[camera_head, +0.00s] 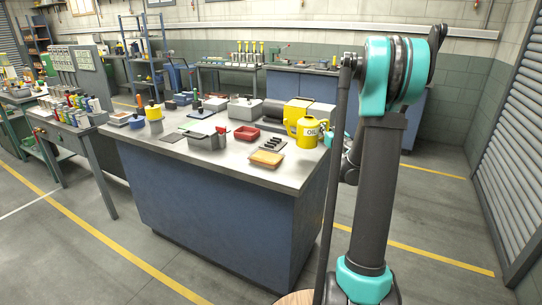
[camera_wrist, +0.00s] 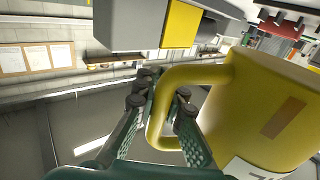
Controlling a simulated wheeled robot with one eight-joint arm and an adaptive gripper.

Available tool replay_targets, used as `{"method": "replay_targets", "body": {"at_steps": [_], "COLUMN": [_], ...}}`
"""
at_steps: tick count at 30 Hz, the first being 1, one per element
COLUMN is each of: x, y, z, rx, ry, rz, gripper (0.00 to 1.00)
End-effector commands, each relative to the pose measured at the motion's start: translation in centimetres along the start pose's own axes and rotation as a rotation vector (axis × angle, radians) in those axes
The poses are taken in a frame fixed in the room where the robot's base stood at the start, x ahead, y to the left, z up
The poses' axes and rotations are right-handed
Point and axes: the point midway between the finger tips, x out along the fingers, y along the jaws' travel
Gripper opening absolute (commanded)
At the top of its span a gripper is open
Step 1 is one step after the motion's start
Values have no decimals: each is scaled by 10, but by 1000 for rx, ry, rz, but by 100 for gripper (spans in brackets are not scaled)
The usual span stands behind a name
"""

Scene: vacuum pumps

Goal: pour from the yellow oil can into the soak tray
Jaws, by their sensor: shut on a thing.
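The yellow oil can (camera_head: 306,132) stands upright at the right end of the bench, its label facing the head camera. In the wrist view the can (camera_wrist: 265,110) fills the right side. My gripper (camera_wrist: 163,92) is shut on the can's handle, with one finger on each side of it. In the head view the gripper is mostly hidden behind the can and my arm. A red tray (camera_head: 246,133) lies left of the can, and a shallow tan tray (camera_head: 266,158) lies nearer the front edge. I cannot tell for sure which is the soak tray.
A black slotted holder (camera_head: 272,145) lies between the can and the trays. A grey open box (camera_head: 207,138) stands left of the red tray. A yellow box (camera_head: 297,108) is close behind the can. The front right corner of the bench (camera_head: 287,178) is clear.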

Motion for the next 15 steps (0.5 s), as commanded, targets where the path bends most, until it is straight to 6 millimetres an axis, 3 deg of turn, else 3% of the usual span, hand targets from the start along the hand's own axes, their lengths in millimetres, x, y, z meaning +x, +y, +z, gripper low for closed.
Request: {"method": "replay_targets", "body": {"at_steps": [15], "x": [-1], "y": [0], "z": [-11], "rx": [-3], "ry": [0], "rz": [1], "gripper": [0]}}
